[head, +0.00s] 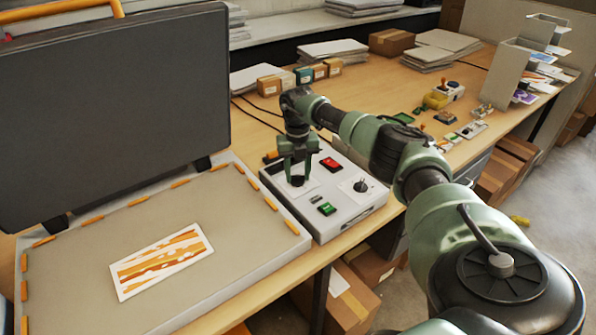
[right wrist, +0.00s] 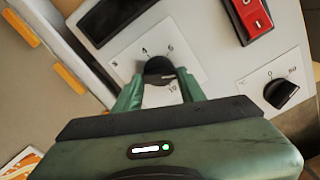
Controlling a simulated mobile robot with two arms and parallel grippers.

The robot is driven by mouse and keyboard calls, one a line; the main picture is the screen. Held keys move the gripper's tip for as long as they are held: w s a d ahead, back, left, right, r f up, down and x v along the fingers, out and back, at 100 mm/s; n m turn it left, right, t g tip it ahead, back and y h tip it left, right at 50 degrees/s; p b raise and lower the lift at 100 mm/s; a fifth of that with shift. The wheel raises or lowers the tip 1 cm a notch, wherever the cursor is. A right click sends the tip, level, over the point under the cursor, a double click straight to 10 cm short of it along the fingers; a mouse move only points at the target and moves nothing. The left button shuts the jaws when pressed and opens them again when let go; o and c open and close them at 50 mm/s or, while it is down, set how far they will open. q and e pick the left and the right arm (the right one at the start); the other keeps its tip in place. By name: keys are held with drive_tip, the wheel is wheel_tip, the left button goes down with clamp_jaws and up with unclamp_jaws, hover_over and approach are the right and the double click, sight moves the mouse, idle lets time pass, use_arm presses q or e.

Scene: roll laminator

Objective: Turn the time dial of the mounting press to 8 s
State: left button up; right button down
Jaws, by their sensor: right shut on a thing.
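The control box (head: 342,221) of the mounting press stands on the table, right of the press bed. My right gripper (head: 297,176) reaches down onto the box's left dial. In the right wrist view the fingers (right wrist: 161,88) are shut on this black dial (right wrist: 158,66), one on each side. The fingers and dial hide part of the scale, and I cannot tell the exact setting. A second black dial (head: 360,186) sits to the right. My left gripper is out of view.
A red switch (head: 330,164) and a green button (head: 327,208) are on the box near the dial. The black press lid (head: 110,95) stands open at the left. An orange-and-white print (head: 160,262) lies on the bed (head: 235,235). Small boxes (head: 305,74) stand behind.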

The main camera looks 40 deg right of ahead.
sight(297, 176)
drive_tip(key=shift+w+r+m, duration=0.1)
drive_tip(key=shift+r+m, duration=0.05)
drive_tip(key=shift+m, duration=0.35)
drive_tip(key=c, duration=0.8)
unclamp_jaws()
drive_tip(key=shift+c, duration=0.2)
wheel_tip(297, 176, up, 6)
drive_tip(key=shift+r+b, duration=0.1)
drive_tip(key=shift+b, duration=0.9)
drive_tip(key=shift+r, duration=0.75)
